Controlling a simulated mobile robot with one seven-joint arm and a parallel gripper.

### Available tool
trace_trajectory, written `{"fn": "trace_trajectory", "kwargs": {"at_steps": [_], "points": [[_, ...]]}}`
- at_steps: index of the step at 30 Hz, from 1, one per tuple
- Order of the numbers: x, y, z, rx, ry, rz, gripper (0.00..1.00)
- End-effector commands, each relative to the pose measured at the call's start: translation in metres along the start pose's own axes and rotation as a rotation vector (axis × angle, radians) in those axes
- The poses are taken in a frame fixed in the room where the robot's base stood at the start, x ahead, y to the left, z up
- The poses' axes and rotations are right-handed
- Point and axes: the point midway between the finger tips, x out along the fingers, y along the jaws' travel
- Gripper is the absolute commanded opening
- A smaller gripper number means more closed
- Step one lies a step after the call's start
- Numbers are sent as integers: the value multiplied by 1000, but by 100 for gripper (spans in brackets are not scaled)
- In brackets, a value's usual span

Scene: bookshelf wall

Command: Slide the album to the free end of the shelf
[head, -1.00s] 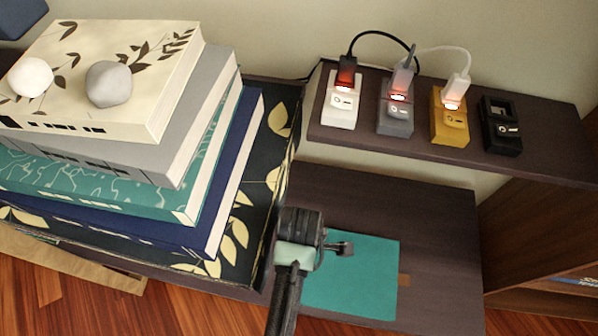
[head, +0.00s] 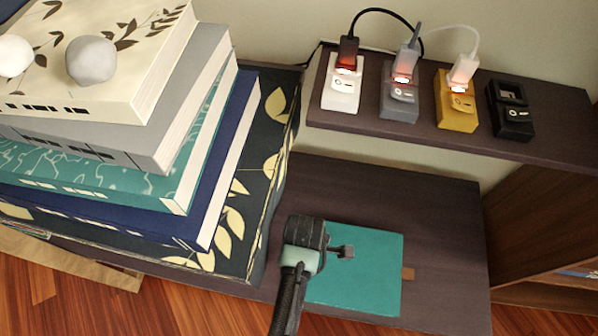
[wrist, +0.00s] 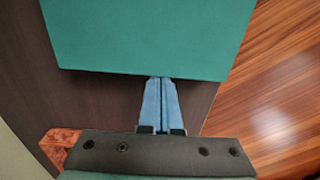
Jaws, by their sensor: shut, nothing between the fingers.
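The album, a flat teal rectangle (head: 365,285), lies on the dark lower shelf (head: 450,235), with bare shelf to its right. My gripper (head: 347,252) is over the album's left part in the head view and hides some of it. In the wrist view the album (wrist: 150,35) fills the top, and my blue gripper fingers (wrist: 160,85) are closed together with nothing between them. Their tips reach the album's near edge; I cannot tell whether they touch it.
A tall stack of large books (head: 205,150) stands left, topped by stones (head: 91,60). A raised ledge (head: 555,125) with several coloured switch boxes (head: 400,102) is behind. Wooden floor (wrist: 275,100) lies beyond the shelf edge.

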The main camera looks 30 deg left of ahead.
Motion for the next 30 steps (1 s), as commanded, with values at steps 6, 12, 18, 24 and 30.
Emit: {"fn": "trace_trajectory", "kwargs": {"at_steps": [6,12,18,24,30], "points": [[-8,0,63,12,-8,-2,0],[-5,0,124,13,-9,1,0],[-2,0,183,13,-10,3,0],[-2,0,214,7,-9,2,0],[-2,-1,218,5,-8,1,0]]}}
